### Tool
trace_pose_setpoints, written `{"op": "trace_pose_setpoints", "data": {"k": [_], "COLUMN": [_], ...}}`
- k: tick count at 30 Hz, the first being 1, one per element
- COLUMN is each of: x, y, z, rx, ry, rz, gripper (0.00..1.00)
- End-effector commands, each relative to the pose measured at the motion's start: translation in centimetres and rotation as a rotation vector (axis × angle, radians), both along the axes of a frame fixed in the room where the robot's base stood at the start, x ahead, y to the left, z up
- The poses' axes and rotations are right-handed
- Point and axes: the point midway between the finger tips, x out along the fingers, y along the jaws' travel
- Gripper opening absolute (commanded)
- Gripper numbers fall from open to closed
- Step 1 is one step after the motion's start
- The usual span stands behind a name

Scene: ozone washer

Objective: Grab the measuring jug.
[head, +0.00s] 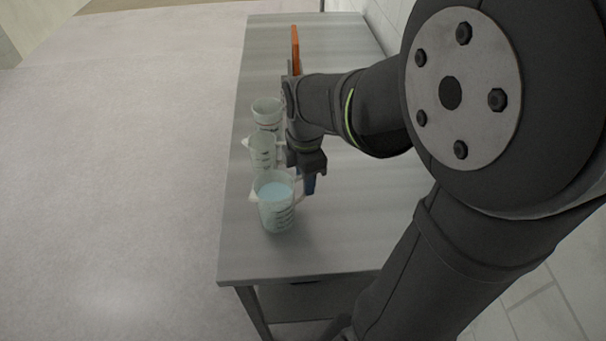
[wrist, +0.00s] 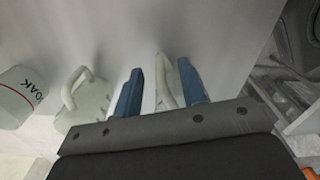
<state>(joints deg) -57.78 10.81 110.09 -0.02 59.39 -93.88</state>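The nearest measuring jug (head: 276,213) stands upright on the steel table, with pale blue liquid and dark markings. Its handle faces my gripper. My gripper (wrist: 160,67) is open, its two blue fingers apart. In the wrist view the handle (wrist: 164,84) of this jug shows between the fingers, with gaps visible; the rest of the jug is largely hidden behind the right finger and gripper body. In the head view a blue finger (head: 310,184) is beside the handle; whether it touches is unclear. A second jug (head: 263,151) stands just behind; it also shows in the wrist view (wrist: 92,98).
A third container (head: 266,106) stands farther back in the row; in the wrist view it is a white cup (wrist: 18,100) with a red line and lettering. An orange upright object (head: 295,48) is at the far end. The near part of the table (head: 300,258) is clear.

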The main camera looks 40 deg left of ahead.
Motion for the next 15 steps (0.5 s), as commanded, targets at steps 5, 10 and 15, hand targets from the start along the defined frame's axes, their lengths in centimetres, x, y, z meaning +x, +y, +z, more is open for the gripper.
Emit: {"op": "trace_pose_setpoints", "data": {"k": [5, 10, 15], "x": [-0.1, -0.1, -0.1], "y": [-0.2, -0.2, -0.1], "z": [-2.6, -3.4, -3.3], "rx": [-0.003, 0.000, 0.000], "ry": [0.001, 0.000, 0.000], "rz": [0.000, 0.000, 0.000], "gripper": [0.38, 0.38, 0.36]}}
